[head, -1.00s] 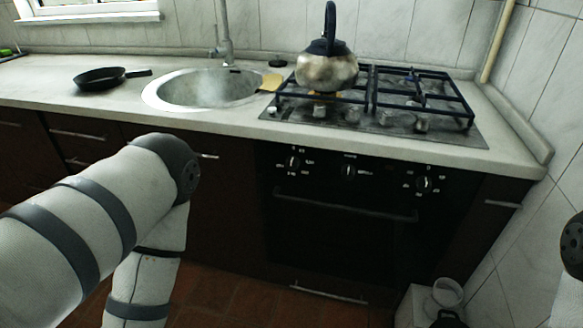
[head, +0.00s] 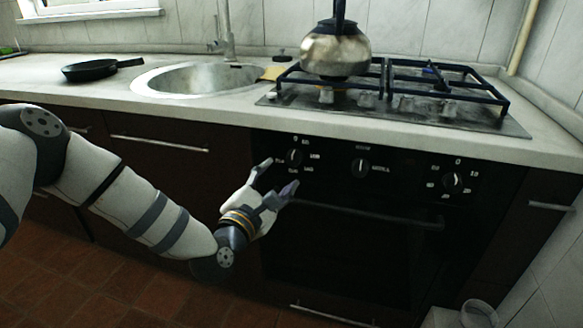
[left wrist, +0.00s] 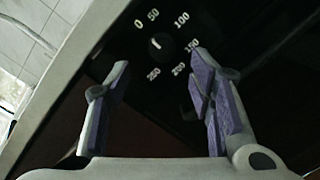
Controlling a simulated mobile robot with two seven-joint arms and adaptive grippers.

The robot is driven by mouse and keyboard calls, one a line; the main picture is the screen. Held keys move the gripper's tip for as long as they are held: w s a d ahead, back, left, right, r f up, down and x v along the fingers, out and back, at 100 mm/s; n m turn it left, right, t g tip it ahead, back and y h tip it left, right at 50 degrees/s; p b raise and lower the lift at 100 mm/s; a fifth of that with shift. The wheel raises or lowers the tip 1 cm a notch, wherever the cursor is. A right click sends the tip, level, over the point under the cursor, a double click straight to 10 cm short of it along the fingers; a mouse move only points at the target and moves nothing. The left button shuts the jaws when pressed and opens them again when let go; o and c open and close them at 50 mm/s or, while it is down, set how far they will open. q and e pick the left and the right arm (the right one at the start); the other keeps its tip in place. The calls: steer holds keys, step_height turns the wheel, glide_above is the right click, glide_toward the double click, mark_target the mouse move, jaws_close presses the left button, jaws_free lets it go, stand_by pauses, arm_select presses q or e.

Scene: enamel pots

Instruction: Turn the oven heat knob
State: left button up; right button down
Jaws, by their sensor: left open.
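The oven's black front panel carries three knobs. The left knob (head: 294,157) is ringed by white marks; the left wrist view shows this dark round knob (left wrist: 162,46) with temperature numbers from 0 to 250 and a short white pointer line. The middle knob (head: 360,167) and right knob (head: 452,181) sit farther right. My left gripper (head: 280,175) is open and empty just in front of and below the left knob. In the left wrist view its fingers (left wrist: 160,72) are spread, with the knob beyond the gap between their tips, apart from them. My right gripper is out of view.
The oven door handle (head: 368,214) runs across just below the knobs, close to the gripper. The pale countertop (head: 200,107) edge overhangs above. A hob (head: 400,108) with a kettle (head: 335,50) stands on top. The floor (head: 75,270) at the lower left is clear.

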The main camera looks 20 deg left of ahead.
mark_target(292, 161)
arm_select(q)
steer(key=w, duration=0.5)
steer(key=w+d, duration=0.1)
steer(key=w, duration=0.2)
steer(key=shift+f+b, duration=0.1)
steer(key=shift+b, duration=0.3)
steer(key=c, duration=1.1)
